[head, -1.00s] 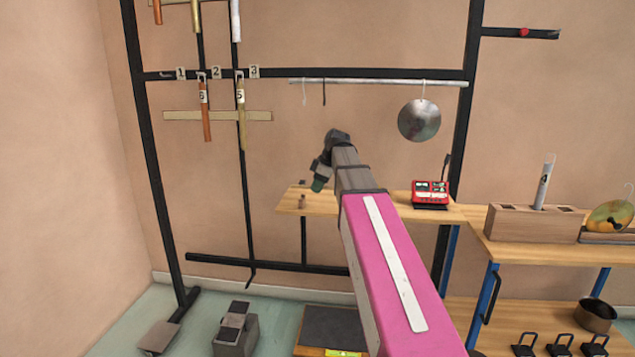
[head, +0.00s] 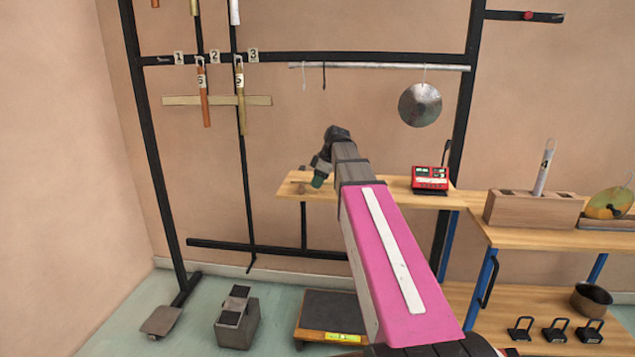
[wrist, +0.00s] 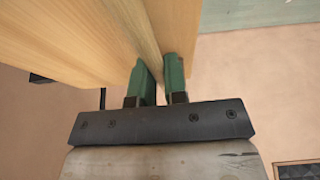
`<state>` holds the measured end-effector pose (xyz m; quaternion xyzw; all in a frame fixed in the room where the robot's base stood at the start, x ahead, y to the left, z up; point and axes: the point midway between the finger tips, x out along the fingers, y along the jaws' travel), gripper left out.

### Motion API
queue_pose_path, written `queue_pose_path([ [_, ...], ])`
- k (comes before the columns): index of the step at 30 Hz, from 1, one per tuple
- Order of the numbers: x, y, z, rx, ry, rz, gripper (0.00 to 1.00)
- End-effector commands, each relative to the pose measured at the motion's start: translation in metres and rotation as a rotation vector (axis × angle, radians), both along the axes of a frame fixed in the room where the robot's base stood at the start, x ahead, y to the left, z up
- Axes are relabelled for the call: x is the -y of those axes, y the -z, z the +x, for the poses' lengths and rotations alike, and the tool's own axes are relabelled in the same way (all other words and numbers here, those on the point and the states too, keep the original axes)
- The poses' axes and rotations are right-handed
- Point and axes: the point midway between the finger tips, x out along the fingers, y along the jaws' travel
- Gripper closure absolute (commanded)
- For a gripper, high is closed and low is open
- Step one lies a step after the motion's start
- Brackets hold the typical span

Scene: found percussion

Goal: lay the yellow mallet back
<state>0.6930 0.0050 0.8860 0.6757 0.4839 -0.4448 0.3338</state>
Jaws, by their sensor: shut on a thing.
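My gripper (head: 317,181) is at the left end of the wooden wall shelf (head: 385,188) in the head view. In the wrist view its two green fingers (wrist: 159,80) are shut on a thin wooden stick, the handle of the yellow mallet (wrist: 143,35). The handle runs away from the fingers against the pale shelf boards (wrist: 60,45). No yellow mallet head shows in either view. I cannot tell whether the handle touches the shelf.
A red box (head: 430,180) stands farther right. A metal pan (head: 420,104) hangs above. A black frame (head: 310,57) stands behind, with hanging tubes (head: 203,95).

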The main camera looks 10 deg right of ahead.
Motion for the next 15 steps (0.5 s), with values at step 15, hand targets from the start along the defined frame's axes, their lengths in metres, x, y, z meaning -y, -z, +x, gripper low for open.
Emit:
queue_pose_path([
  [15, 0.0000, 0.0043, -0.0001, 0.000, 0.000, 0.000, 0.84],
])
